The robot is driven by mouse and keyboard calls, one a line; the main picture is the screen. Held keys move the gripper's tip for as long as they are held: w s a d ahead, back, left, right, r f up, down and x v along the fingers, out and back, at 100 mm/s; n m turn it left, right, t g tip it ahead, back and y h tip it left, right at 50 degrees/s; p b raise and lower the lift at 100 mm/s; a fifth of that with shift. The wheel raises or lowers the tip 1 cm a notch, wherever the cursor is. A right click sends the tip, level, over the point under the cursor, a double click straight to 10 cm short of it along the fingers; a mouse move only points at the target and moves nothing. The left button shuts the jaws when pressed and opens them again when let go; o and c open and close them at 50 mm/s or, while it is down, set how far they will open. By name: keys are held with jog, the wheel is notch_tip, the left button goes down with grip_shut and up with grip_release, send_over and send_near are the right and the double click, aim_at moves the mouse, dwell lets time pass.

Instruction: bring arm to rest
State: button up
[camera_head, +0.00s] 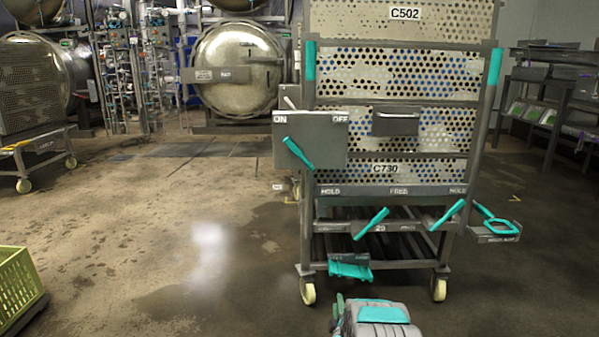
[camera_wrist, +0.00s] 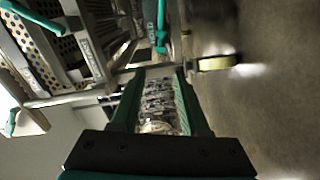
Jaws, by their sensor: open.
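My gripper (camera_wrist: 160,98) shows in the wrist view with its two dark green fingers apart. A mottled, shiny shape shows between and beyond the fingers; I cannot tell what it is or whether it is touched. In the head view, a grey and teal part of my arm (camera_head: 380,318) shows at the bottom edge, low in front of the cart. The perforated cart (camera_head: 395,190) stands upright on casters before me, with teal handles at its front. Part of its frame shows at the upper left of the tilted wrist view, near the fingers.
A grey ON/OFF box (camera_head: 330,150) with a teal lever juts from the cart's left side. A yellow-green crate (camera_head: 17,285) lies at the lower left. Round retort doors (camera_head: 238,70) stand at the back. Shelving (camera_head: 560,100) is at the right. The floor left of the cart is clear.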

jog(key=s+a+r+m+g+p, duration=0.1)
jog(key=s+r+m+g, duration=0.15)
jog(key=r, duration=0.35)
jog(key=s+a+r+m+g, duration=0.1)
jog(key=r+m+g, duration=0.15)
jog(key=r, duration=0.35)
jog(key=s+r+m+g+y+p, duration=0.1)
jog(key=s+r+m+g+p, duration=0.3)
jog(key=s+r, duration=0.75)
jog(key=s+d+r+m+g, duration=0.1)
jog(key=s+r+m+g, duration=0.1)
jog(key=s, duration=1.3)
jog(key=s+d+r+m+g, duration=0.1)
jog(key=s+r+g, duration=0.4)
jog(key=s, duration=1.1)
jog(key=s+d+r+m+g+h, duration=0.1)
jog(key=s+r+m+g, duration=0.2)
jog(key=s, duration=1.3)
jog(key=shift+d+r, duration=0.25)
jog(key=shift+r, duration=0.55)
